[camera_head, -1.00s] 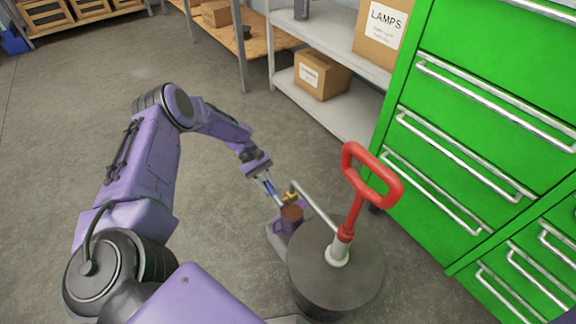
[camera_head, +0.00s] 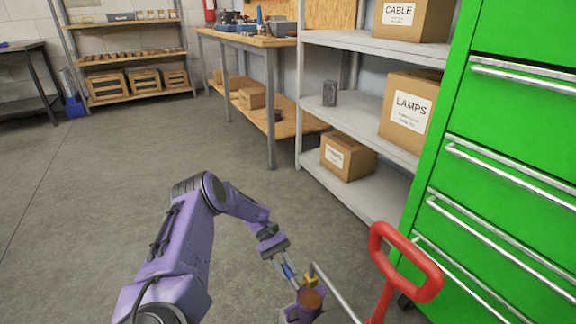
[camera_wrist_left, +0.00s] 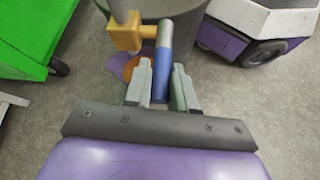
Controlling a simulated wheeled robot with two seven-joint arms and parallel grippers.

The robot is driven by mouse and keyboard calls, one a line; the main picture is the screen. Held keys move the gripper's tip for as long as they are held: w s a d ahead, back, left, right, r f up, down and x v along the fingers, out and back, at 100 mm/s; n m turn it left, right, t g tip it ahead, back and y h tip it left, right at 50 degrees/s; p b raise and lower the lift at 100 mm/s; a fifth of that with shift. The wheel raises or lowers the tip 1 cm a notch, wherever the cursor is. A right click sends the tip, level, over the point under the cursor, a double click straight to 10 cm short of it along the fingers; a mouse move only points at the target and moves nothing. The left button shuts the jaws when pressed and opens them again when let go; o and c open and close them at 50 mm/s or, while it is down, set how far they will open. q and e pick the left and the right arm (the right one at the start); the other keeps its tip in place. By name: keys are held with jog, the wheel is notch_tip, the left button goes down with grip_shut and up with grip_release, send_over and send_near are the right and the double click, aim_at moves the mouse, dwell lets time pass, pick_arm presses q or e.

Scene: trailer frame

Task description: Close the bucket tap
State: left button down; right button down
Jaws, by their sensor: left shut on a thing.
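The tap's yellow body (camera_head: 311,282) sits at the end of a grey pipe (camera_head: 330,288); it also shows in the left wrist view (camera_wrist_left: 127,34). Its blue lever (camera_wrist_left: 162,66) extends from the yellow body toward my gripper. My left gripper (camera_head: 288,272) is shut on this lever, with one finger on each side in the left wrist view (camera_wrist_left: 161,88). A purple cup (camera_head: 291,312) with an orange-brown inside stands below the tap. The dark grey bucket (camera_wrist_left: 187,25) is behind the tap in the left wrist view. My right gripper is out of view.
A red loop handle (camera_head: 432,283) rises beside the pipe. A green drawer cabinet (camera_head: 500,120) stands at the right. Grey shelves (camera_head: 375,190) with boxes stand behind, and a wooden workbench (camera_head: 250,38) is further back. The floor at the left is clear.

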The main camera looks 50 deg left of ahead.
pick_arm(q)
jog(key=c, duration=1)
grip_release()
jog(key=shift+s+a+f, duration=0.1)
jog(key=shift+s+f, duration=0.05)
jog(key=shift+s, duration=0.05)
jog(key=shift+w, duration=0.1)
jog(key=shift+b+v, duration=0.95)
jog(key=shift+v, duration=4.35)
